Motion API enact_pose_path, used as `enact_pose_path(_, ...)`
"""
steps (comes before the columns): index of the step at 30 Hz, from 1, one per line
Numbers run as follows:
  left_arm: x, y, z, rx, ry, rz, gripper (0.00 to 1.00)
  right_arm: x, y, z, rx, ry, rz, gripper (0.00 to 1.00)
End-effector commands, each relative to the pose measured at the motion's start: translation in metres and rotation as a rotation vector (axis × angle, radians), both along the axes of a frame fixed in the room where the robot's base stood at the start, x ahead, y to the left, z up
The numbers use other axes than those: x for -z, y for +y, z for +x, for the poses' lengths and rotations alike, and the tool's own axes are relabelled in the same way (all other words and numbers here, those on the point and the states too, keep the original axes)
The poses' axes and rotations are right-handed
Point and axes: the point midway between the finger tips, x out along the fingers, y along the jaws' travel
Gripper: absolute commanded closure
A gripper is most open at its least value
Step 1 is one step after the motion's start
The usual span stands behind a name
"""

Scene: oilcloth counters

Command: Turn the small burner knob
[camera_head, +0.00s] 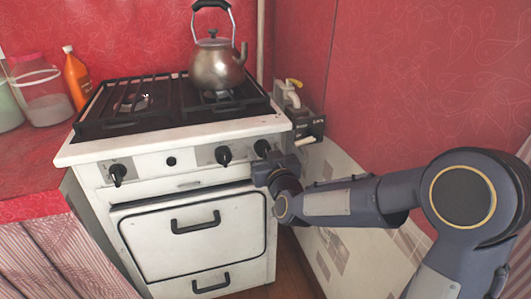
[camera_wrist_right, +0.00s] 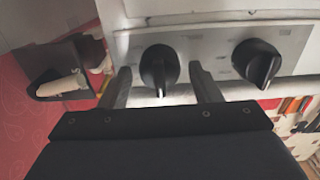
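The white stove's front panel (camera_head: 194,157) carries black knobs: one at the left (camera_head: 118,173), a small round one (camera_head: 171,161), one right of centre (camera_head: 223,155), and one at the right end (camera_head: 262,147). My right gripper (camera_head: 265,160) is at the right-end knob. In the right wrist view, my right gripper (camera_wrist_right: 163,80) is open, its fingers on either side of that knob (camera_wrist_right: 159,68) with gaps visible. Another knob (camera_wrist_right: 257,62) shows to the right there. Which knob serves the small burner is not clear. My left gripper is not in view.
A metal kettle (camera_head: 217,65) stands on the stove's black grate (camera_head: 130,103). The oven handle (camera_head: 195,222) is below the panel. A gas fitting (camera_head: 300,120) is on the wall right of the stove. An orange bottle (camera_head: 77,78) and jars stand at the left.

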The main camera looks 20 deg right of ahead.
Motion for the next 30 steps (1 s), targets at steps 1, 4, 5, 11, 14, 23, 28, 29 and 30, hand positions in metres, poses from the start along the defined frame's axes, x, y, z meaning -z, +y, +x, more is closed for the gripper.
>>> enact_pose_path(1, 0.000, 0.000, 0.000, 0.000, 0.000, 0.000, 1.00, 0.000, 0.000, 0.000, 0.000, 0.000, 0.000, 0.50)
enact_pose_path(4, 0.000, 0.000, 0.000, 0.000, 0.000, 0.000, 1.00, 0.000, 0.000, 0.000, 0.000, 0.000, 0.000, 0.63)
enact_pose_path(5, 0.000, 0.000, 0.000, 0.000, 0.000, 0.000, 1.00, 0.000, 0.000, 0.000, 0.000, 0.000, 0.000, 0.67)
enact_pose_path(11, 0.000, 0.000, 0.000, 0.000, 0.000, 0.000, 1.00, 0.000, 0.000, 0.000, 0.000, 0.000, 0.001, 0.84)
enact_pose_path(14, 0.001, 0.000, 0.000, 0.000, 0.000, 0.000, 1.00, 0.000, 0.000, 0.000, 0.000, 0.000, 0.008, 0.84)
enact_pose_path(23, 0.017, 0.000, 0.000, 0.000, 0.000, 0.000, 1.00, 0.003, -0.001, 0.000, 0.001, 0.001, 0.127, 0.84)
enact_pose_path(28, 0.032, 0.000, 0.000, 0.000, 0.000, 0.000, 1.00, 0.004, -0.002, 0.000, 0.001, 0.006, 0.259, 0.84)
enact_pose_path(29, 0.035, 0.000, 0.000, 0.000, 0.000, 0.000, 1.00, 0.004, -0.002, 0.000, 0.001, 0.007, 0.285, 0.84)
enact_pose_path(30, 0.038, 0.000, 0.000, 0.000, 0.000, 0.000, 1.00, 0.004, -0.002, 0.000, 0.001, 0.008, 0.321, 0.84)
